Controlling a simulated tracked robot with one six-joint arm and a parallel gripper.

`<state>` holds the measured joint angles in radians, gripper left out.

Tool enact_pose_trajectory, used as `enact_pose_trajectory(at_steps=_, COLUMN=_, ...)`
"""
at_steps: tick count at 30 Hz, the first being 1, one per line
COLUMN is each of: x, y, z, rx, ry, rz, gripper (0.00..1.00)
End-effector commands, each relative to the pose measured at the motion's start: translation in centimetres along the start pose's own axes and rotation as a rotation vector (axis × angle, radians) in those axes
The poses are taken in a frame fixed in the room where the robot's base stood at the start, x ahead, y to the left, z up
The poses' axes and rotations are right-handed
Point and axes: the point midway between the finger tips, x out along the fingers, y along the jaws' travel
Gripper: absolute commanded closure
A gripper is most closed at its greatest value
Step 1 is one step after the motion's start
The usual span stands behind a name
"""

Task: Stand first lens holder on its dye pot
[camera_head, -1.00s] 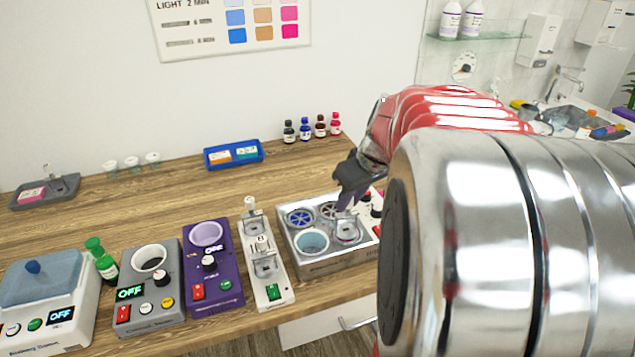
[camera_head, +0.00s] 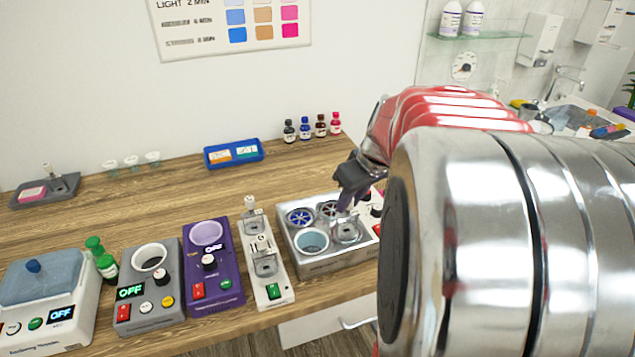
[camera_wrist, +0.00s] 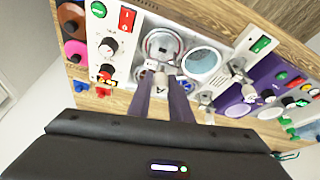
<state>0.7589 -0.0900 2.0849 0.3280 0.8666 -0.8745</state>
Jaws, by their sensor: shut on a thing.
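My gripper (camera_wrist: 163,84) is shut on the pale stem of a clear lens holder (camera_wrist: 153,64) in the wrist view. In the head view my gripper (camera_head: 348,199) is over the front right of the metal dye unit (camera_head: 345,262), and the holder (camera_head: 346,230) hangs below the fingers at the front right pot. The holder hides most of that pot. I cannot tell whether the holder rests on the rim or is just above it. The front left pot (camera_head: 311,240) is open with pale blue inside. The two back pots have spoked covers, one blue (camera_head: 300,217).
A second clear holder (camera_head: 265,265) is on the white device (camera_head: 272,291) to the left. Further left are a purple device (camera_head: 225,285), a grey one (camera_head: 150,315) and a white bath (camera_head: 45,300). Small bottles (camera_head: 305,129) and a blue tray (camera_head: 233,154) are at the back.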

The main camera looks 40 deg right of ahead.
Motion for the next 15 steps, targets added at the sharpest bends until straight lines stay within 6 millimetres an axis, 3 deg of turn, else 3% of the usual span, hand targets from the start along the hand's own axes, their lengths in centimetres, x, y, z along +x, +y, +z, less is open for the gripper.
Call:
enact_pose_trajectory(at_steps=6, x=0.18, y=-0.01, z=0.08, rx=0.0, ry=0.0, rz=0.0, gripper=1.0)
enact_pose_trajectory(at_steps=7, x=0.17, y=0.0, z=0.07, rx=0.0, ry=0.0, rz=0.0, gripper=0.8)
enact_pose_trajectory(at_steps=15, x=0.16, y=0.0, z=0.05, rx=0.0, ry=0.0, rz=0.0, gripper=0.61)
